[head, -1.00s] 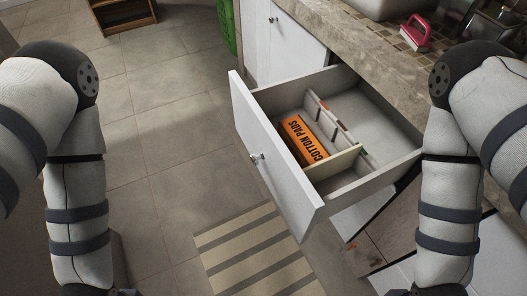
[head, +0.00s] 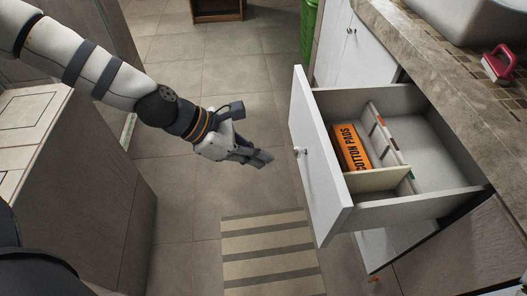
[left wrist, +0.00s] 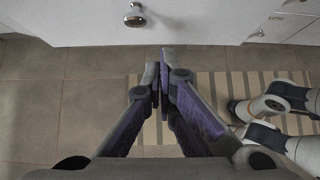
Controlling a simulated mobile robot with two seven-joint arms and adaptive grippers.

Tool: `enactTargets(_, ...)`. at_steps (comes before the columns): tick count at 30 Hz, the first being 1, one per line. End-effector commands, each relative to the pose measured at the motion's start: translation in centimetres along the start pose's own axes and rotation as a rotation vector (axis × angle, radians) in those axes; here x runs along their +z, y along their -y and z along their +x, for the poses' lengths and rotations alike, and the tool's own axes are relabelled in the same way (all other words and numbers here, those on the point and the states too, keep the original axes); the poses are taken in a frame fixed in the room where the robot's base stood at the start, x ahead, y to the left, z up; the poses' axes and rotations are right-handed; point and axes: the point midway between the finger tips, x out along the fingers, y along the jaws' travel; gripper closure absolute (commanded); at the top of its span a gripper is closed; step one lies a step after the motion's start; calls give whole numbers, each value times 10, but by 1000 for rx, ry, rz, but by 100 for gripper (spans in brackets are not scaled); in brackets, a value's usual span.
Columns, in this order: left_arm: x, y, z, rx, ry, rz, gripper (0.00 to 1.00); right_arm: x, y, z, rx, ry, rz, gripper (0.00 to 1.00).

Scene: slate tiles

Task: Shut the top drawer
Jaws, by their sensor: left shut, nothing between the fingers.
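The top drawer (head: 322,170) stands pulled out from the counter in the head view, its white front facing left. A round metal knob (head: 300,151) sits on that front, and it also shows at the top of the left wrist view (left wrist: 135,15). An orange cotton pads box (head: 351,147) lies inside the drawer, beside dividers. My left gripper (head: 268,158) is shut and empty, a short way left of the drawer front, apart from it. In the left wrist view its fingertips (left wrist: 158,68) are together just below the drawer front.
A striped mat (head: 268,255) lies on the tiled floor below the drawer. A stone counter (head: 440,60) with a pink-handled brush (head: 497,64) runs along the right. A green bin (head: 308,30) and a white cabinet door (head: 360,55) are behind. Floor left of the drawer is clear.

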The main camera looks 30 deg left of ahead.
Motion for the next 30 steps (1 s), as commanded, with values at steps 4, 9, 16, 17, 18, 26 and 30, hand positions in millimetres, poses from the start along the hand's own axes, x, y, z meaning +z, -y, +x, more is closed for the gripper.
enactTargets(4,-9,3,40,-11,-10,-6,100,11,-1,24,3,60,-1,60)
enactTargets(9,7,1,65,-4,-4,4,100,14,-1,31,4,76,-2,60)
enactTargets(16,26,0,80,0,-2,1,100,14,-1,31,4,76,-2,60)
enactTargets(17,26,1,81,-1,-2,1,100,14,-1,31,4,76,-2,60)
enactTargets(18,27,1,81,-1,-2,1,100,14,-1,31,4,76,-2,60)
enactTargets(26,28,1,81,0,-2,1,100,14,-1,31,4,75,-2,60)
enactTargets(30,29,2,82,-1,-2,2,100,14,-1,31,4,75,-2,60)
